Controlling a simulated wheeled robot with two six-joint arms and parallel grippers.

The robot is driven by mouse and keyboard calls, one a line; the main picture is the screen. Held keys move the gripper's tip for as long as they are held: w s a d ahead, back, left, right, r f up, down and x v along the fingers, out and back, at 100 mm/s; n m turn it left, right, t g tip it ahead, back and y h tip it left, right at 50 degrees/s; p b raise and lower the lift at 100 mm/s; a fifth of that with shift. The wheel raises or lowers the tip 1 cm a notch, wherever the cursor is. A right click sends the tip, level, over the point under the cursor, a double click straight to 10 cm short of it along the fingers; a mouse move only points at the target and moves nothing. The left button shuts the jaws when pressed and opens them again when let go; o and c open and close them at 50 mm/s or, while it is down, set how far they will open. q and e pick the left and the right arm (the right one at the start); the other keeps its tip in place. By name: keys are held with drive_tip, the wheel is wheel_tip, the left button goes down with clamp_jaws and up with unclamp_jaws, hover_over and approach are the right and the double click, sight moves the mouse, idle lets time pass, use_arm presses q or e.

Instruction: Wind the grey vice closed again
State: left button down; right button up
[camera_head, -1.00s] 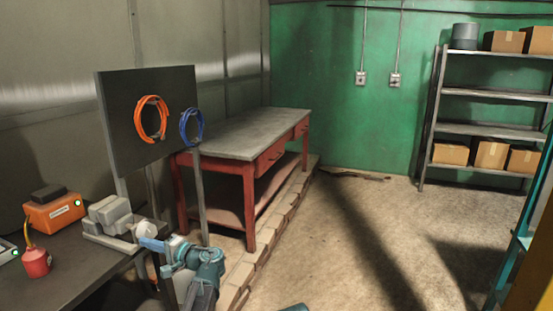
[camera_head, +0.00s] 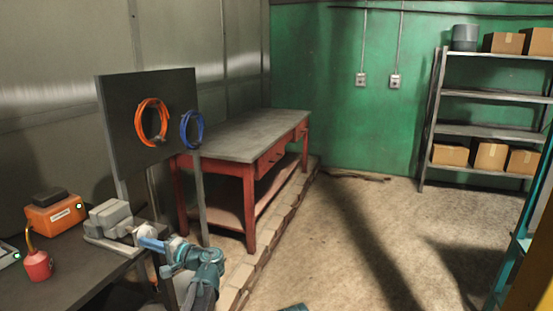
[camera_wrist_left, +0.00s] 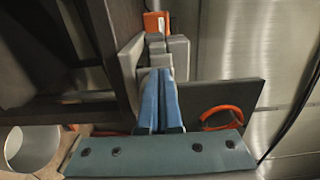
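The grey vice (camera_head: 108,218) stands on the dark bench at the left. A pale round handle (camera_head: 145,232) sits at its right end. My left gripper (camera_head: 152,243) is at that handle, its blue fingers pointing left at the vice. In the left wrist view, the fingers (camera_wrist_left: 160,100) are nearly together, with their tips against the handle end of the vice (camera_wrist_left: 178,58). They look shut on the handle, though the fingers hide most of it. The gap between the jaws is hard to judge. My right gripper is not in view.
On the dark bench (camera_head: 75,272), an orange box (camera_head: 55,214) and a red oil can (camera_head: 37,265) stand left of the vice. A dark panel (camera_head: 120,95) with orange and blue coils rises behind it. A red workbench (camera_head: 250,185) stands beyond. Floor to the right is clear.

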use_arm(q)
drive_tip(key=shift+s, duration=0.25)
drive_tip(key=v, duration=0.6)
idle(0.3)
drive_tip(key=s+d+f+g+h, duration=0.4)
drive_tip(key=s+d+f+h, duration=0.7)
drive_tip(key=s+d+f, duration=0.65)
drive_tip(key=s+d+f+g+h, duration=0.35)
drive_tip(key=s+d+h, duration=0.2)
drive_tip(key=d, duration=0.35)
wheel_tip(320, 180, up, 15)
drive_tip(key=t+p, duration=0.1)
drive_tip(key=p, duration=1.5)
drive_tip(key=shift+a+y, duration=0.3)
drive_tip(key=shift+y, duration=0.05)
